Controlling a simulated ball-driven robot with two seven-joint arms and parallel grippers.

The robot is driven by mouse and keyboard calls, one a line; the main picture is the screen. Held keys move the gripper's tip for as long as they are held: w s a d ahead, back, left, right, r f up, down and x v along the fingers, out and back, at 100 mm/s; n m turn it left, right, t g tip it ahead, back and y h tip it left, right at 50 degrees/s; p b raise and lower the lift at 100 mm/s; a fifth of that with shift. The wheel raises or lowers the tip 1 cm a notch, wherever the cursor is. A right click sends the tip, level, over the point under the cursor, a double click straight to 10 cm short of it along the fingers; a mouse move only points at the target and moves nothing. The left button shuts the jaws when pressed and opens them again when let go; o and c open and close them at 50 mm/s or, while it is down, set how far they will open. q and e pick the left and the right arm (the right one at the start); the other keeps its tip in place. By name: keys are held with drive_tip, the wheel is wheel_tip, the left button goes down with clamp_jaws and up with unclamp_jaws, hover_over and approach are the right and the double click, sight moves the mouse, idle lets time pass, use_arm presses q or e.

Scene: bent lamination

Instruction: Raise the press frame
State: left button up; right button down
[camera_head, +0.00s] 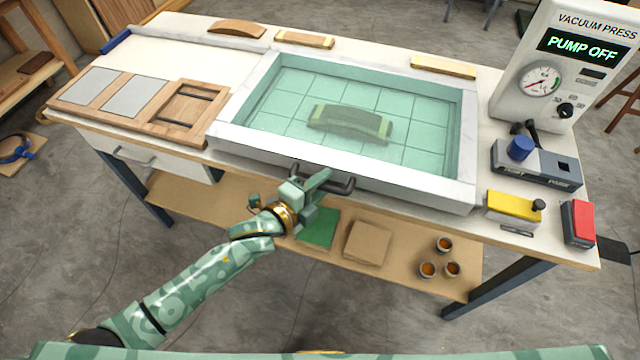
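The press frame (232,132) is a white rectangular frame around a clear greenish sheet with grid lines. It appears down on the table. A curved lamination on a form (350,124) shows through the sheet. A dark bar handle (343,187) sticks out from the frame's front side. My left gripper (322,181) is at this handle, its fingers overlapping the bar's left and middle part. The fingers hide part of the bar, so whether they are closed on it is unclear. My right gripper is out of view.
The vacuum press unit (555,65) at back right reads "PUMP OFF". A blue-knobbed valve block (535,165), a yellow block (513,207) and a red switch (578,222) stand right of the frame. Wooden panels (140,102) lie left. A lower shelf (200,205) holds cups and sheets.

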use_arm(q)
clamp_jaws()
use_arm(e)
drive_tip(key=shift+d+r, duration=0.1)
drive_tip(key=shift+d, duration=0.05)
